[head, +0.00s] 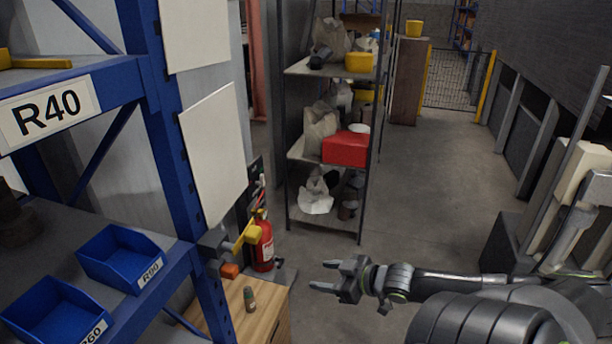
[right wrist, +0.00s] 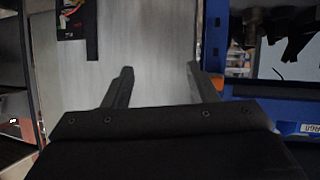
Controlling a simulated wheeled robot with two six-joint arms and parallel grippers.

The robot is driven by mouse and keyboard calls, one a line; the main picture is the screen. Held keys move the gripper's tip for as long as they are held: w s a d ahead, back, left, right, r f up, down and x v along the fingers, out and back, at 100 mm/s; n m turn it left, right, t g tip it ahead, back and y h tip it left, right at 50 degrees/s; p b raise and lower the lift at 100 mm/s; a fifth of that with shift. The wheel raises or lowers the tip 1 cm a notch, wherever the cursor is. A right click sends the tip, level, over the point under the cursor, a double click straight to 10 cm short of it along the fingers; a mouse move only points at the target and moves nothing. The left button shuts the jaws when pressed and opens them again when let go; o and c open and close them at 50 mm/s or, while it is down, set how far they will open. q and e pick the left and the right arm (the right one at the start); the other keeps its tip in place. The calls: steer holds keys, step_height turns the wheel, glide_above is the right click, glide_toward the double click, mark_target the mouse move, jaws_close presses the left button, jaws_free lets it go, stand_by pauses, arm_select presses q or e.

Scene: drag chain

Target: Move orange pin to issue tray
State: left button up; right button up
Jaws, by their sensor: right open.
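A small orange piece (head: 230,271) lies on the wooden top (head: 263,312) beside the blue rack; I cannot tell whether it is the orange pin. An orange patch (right wrist: 217,82) also shows just right of the right finger in the right wrist view. My right gripper (head: 318,276) is open and empty, pointing left, to the right of the wooden top and apart from it. Its two spread fingers (right wrist: 160,75) show in the right wrist view with nothing between them. No tray is clearly marked as the issue tray. My left gripper is not in view.
Blue bins labelled R90 (head: 120,258) and R60 (head: 52,310) sit on the blue rack shelf (head: 180,262). A dark green cylinder (head: 249,299) stands on the wooden top. A red extinguisher (head: 263,243) stands behind. A yellow-handled piece (head: 246,235) juts beside the rack post. Open floor lies rightward.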

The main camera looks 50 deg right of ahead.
steer(key=a+r+n+y+p, duration=0.1)
steer(key=a+r+y+p, duration=0.1)
steer(key=a+r, duration=0.5)
steer(key=y+b, duration=0.1)
steer(key=b, duration=0.5)
glide_toward(236, 271)
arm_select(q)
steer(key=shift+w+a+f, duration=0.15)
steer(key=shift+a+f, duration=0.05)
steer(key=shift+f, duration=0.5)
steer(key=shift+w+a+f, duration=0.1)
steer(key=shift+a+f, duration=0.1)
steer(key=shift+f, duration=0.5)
arm_select(e)
steer(key=shift+n, duration=0.3)
steer(key=shift+x, duration=4.55)
steer(key=shift+c, duration=0.4)
jaws_close()
steer(key=shift+s, duration=0.1)
steer(key=shift+s+d, duration=0.1)
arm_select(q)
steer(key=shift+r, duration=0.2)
arm_select(e)
steer(key=shift+s+d, duration=0.25)
steer(key=shift+s, duration=0.4)
